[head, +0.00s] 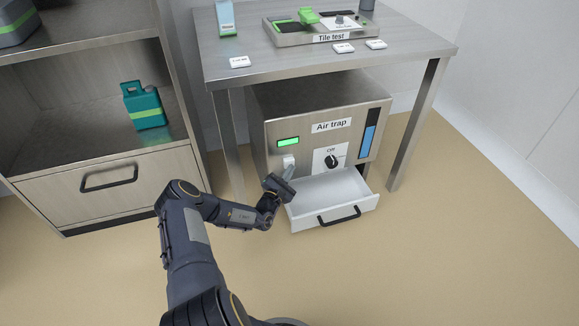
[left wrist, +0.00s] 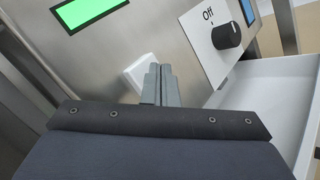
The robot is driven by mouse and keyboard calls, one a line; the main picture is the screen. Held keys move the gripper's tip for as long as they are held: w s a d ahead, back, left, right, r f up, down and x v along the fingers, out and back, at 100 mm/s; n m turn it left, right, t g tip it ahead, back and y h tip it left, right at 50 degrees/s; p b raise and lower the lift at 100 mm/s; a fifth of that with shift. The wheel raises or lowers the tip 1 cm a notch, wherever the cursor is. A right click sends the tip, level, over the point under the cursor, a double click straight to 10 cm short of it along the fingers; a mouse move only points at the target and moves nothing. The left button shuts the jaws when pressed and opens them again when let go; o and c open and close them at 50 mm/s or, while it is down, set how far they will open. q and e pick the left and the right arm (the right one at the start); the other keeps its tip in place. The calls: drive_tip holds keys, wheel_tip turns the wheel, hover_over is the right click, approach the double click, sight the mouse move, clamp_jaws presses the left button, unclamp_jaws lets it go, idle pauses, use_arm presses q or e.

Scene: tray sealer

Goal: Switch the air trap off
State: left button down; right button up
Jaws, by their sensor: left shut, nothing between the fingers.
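The air trap (head: 275,133) is a metal box under the table, with a lit green display (head: 288,142), which also shows in the left wrist view (left wrist: 88,10). A black knob (head: 331,161) sits on a white plate under the word "Off"; it also shows in the left wrist view (left wrist: 227,36). A white switch (head: 289,162) is below the display and shows behind the fingers in the left wrist view (left wrist: 141,70). My left gripper (head: 287,174) is shut and empty, its fingertips (left wrist: 159,84) in front of the switch; I cannot tell whether they touch. My right gripper is not in view.
A white drawer (head: 345,187) stands open at the bottom of the air trap, right beside my left gripper. Table legs (head: 418,125) stand on both sides. A shelf with a teal canister (head: 143,106) is at the left. The floor in front is clear.

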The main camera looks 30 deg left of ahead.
use_arm(q)
drive_tip(key=shift+w+a, duration=0.1)
drive_tip(key=shift+a, duration=0.05)
idle(0.4)
drive_tip(key=shift+s+d+p, duration=0.4)
drive_tip(key=shift+d+p, duration=0.1)
drive_tip(key=shift+p, duration=0.05)
drive_tip(key=shift+s+d+p, duration=1.95)
drive_tip(key=shift+d+p, duration=0.1)
drive_tip(key=shift+d, duration=0.2)
